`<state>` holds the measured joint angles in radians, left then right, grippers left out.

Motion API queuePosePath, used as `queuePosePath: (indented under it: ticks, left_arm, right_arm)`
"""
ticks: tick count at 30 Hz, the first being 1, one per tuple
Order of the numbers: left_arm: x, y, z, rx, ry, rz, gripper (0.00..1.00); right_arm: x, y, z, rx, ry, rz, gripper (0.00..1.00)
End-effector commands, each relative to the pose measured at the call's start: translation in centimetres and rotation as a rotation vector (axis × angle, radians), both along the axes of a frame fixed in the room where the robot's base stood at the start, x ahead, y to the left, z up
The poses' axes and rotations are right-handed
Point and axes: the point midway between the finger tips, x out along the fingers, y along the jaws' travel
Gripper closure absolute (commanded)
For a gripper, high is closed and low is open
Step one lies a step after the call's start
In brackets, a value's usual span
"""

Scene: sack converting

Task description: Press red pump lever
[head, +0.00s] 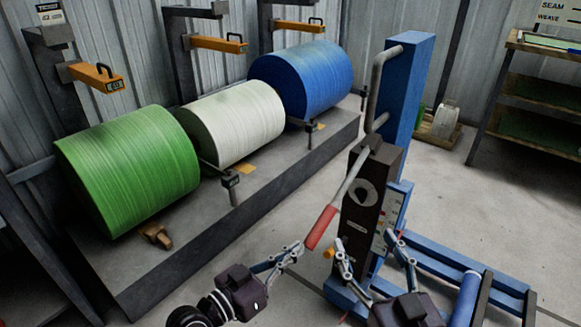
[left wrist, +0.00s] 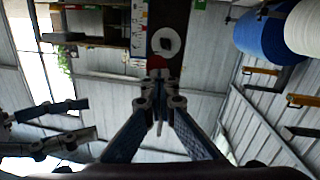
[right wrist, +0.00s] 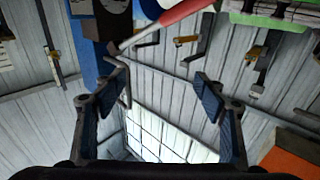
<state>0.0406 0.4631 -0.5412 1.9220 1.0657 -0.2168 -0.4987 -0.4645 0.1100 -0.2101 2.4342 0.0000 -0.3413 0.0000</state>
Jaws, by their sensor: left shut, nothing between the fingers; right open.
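The pump lever has a grey rod and a red grip (head: 321,227), slanting down to the left from the dark pump body (head: 368,205) on a blue frame. My left gripper (head: 297,248) is shut and empty, its tips just left of the grip's lower end. I cannot tell whether they touch. In the left wrist view its tips (left wrist: 160,82) meet below the pump body (left wrist: 168,18). My right gripper (head: 364,240) is open and empty in front of the pump body. In the right wrist view its fingers (right wrist: 157,78) are apart, with the red grip (right wrist: 186,10) above them.
Green (head: 130,170), white (head: 235,122) and blue (head: 305,78) rolls sit on a low grey platform (head: 255,200) at the left. The blue frame's low rails (head: 460,262) extend to the right. A shelf (head: 535,90) stands at the back right.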

Motion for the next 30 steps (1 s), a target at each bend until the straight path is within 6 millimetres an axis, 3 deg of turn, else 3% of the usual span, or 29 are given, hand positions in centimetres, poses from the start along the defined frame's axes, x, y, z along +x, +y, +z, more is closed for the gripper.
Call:
queuePosePath:
  ticks: [1,23,30]
  left_arm:
    - [-0.1,-0.1,-1.0,0.01,0.012,-0.003,1.0]
    - [-0.2,-0.3,-1.0,0.008,0.015,-0.007,1.0]
    - [-0.1,-0.4,0.1,0.007,0.012,-0.008,1.0]
  right_arm:
    - [0.0,0.0,0.2,0.004,-0.013,0.001,0.35]
    - [-0.1,0.1,0.6,0.006,-0.021,0.001,0.35]
    - [-0.4,-0.6,-3.0,-0.036,0.139,-0.011,0.35]
